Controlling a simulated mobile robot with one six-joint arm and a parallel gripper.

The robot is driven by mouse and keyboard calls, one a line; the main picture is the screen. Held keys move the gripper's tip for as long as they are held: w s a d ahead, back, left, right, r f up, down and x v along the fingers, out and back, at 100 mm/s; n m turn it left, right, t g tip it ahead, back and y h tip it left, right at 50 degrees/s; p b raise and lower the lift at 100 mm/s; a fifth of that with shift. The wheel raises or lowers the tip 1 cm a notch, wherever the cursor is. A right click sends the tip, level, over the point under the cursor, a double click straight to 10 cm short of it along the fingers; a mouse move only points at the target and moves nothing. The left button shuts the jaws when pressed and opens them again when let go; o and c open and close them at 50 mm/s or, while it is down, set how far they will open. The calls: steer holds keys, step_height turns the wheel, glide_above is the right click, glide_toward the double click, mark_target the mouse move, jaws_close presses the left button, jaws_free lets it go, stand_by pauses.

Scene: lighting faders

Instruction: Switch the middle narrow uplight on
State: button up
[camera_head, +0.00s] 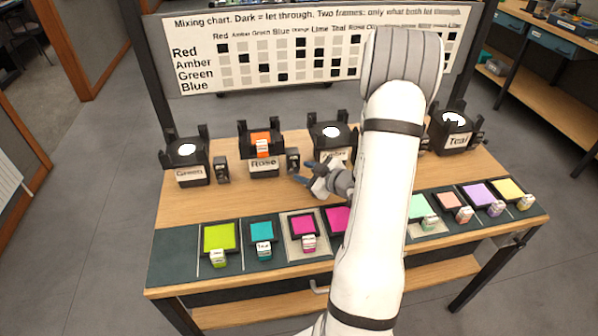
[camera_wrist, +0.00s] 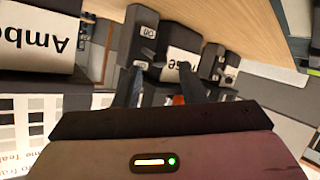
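Several black uplights stand in a row on the table: Green (camera_head: 190,174), Rose (camera_head: 264,165), Amber (camera_head: 333,155) and Teal (camera_head: 455,141). My arm hides the space between Amber and Teal. Rose holds an orange framed piece (camera_head: 261,143); the tops of Green, Amber and Teal show white. A small switch box (camera_head: 293,160) stands between Rose and Amber; it reads Off in the wrist view (camera_wrist: 147,32). Another switch box (camera_head: 222,170) stands between Green and Rose. My gripper (camera_head: 301,171) is open and empty, close in front of the Rose-Amber switch box. I cannot tell whether it touches.
Coloured framed gels lie along the front edge, including lime (camera_head: 219,236), teal (camera_head: 262,231), magenta (camera_head: 303,225) and yellow (camera_head: 508,188). A mixing chart board (camera_head: 200,88) stands behind the uplights. Bare wood (camera_head: 225,200) lies between uplights and gels.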

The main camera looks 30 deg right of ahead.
mark_target(295, 167)
steer(key=shift+x, duration=1.3)
jaws_close()
